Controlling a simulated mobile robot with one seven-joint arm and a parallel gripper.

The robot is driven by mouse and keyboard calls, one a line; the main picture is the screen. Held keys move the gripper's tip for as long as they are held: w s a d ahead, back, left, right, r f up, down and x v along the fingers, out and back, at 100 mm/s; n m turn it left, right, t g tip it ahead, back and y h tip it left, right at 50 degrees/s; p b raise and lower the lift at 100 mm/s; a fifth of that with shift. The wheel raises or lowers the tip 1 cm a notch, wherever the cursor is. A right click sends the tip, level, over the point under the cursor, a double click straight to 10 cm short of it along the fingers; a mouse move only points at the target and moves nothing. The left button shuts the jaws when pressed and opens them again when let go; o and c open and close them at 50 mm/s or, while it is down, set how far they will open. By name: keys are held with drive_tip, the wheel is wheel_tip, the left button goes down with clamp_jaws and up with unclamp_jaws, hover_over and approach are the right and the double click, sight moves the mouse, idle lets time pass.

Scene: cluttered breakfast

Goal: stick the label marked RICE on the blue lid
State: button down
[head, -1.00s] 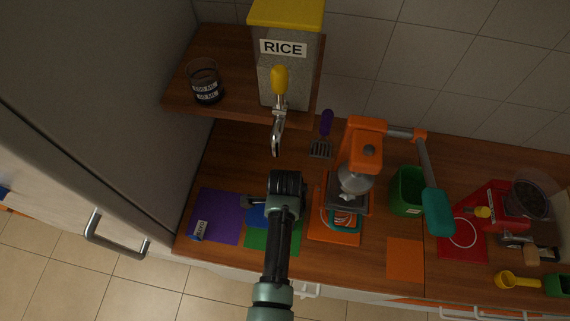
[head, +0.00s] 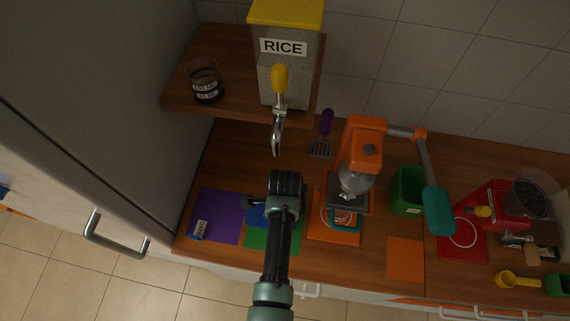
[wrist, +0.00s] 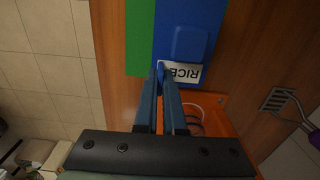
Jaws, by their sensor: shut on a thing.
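My gripper (wrist: 160,72) is shut on the white label marked RICE (wrist: 186,73), held by its edge at the fingertips. The writing is upside down in the wrist view. The blue lid (wrist: 190,42), a rounded square, lies on a blue mat (wrist: 205,14). The label shows at the lid's near edge and seems to overlap it; I cannot tell if they touch. In the head view my gripper (head: 286,188) is over the blue mat (head: 257,216) and hides the label and most of the lid.
A green mat (wrist: 139,35) adjoins the blue one. A purple mat (head: 218,208) with a small blue labelled container (head: 199,230) is left. An orange machine (head: 366,150) stands close right. A RICE dispenser (head: 288,75) is on the shelf above. An orange mat (head: 405,258) is bare.

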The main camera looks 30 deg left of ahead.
drive_tip(key=shift+s+f, duration=0.1)
drive_tip(key=c, duration=0.9)
unclamp_jaws()
drive_tip(key=shift+r, duration=0.2)
wheel_tip(320, 180, up, 6)
drive_tip(key=p, duration=0.6)
drive_tip(key=shift+f, duration=0.1)
drive_tip(key=shift+f, duration=0.1)
